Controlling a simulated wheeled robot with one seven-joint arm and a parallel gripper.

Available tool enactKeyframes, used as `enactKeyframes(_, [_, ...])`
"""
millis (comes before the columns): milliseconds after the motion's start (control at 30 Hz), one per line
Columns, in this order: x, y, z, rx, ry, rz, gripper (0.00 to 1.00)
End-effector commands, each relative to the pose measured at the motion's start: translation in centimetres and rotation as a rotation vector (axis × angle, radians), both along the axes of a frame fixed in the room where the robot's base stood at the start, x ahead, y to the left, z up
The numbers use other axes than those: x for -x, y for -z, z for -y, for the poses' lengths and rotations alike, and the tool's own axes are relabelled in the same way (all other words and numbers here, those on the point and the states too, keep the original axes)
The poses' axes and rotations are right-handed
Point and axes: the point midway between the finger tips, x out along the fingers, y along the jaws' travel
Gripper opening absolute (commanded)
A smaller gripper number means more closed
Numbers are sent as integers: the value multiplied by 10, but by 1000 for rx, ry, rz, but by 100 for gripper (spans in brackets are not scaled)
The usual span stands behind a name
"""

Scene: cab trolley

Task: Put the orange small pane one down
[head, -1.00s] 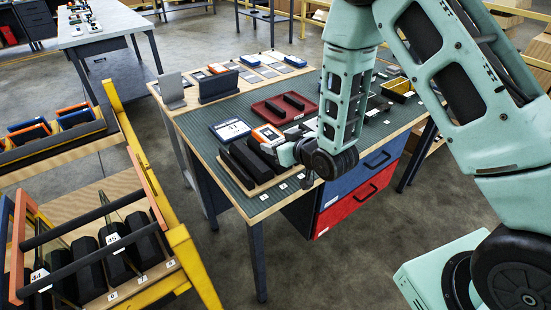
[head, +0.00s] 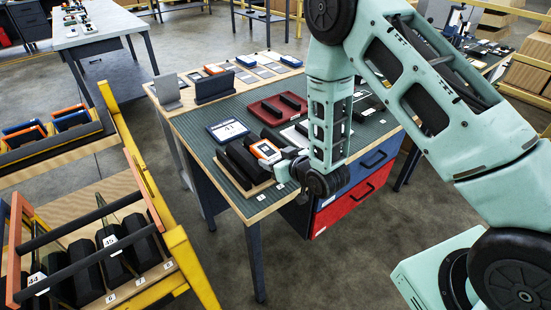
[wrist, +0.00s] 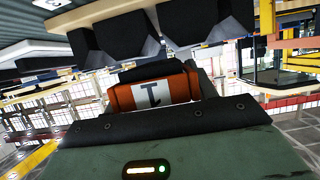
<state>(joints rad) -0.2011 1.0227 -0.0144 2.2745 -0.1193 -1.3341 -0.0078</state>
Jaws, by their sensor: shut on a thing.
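The orange thing with a white labelled face (head: 265,151) is at my gripper (head: 279,160), over the near workbench in the head view. In the wrist view the same orange body (wrist: 123,97) with its white label lies across the dark jaws of my gripper (wrist: 153,106), and the jaws are shut on it. It is beside or above dark blocks (head: 238,166) on a wooden-edged holder at the bench's front left corner. I cannot tell whether it touches the holder. My wrist hides part of it.
A blue-framed panel (head: 228,131) lies behind the blocks, and a red tray (head: 266,112) with dark bars lies farther back. A yellow-framed trolley (head: 178,240) with dark blocks stands at left.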

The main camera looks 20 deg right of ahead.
Motion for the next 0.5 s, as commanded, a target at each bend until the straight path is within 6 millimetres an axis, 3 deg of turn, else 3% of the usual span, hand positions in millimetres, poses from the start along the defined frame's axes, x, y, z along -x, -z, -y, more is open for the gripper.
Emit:
enactKeyframes(367, [0, 7, 0, 0, 0, 1, 28])
enactKeyframes(400, [0, 7, 0, 0, 0, 0, 67])
enactKeyframes(433, [0, 7, 0, 0, 0, 0, 76])
enactKeyframes(500, [0, 7, 0, 0, 0, 0, 78])
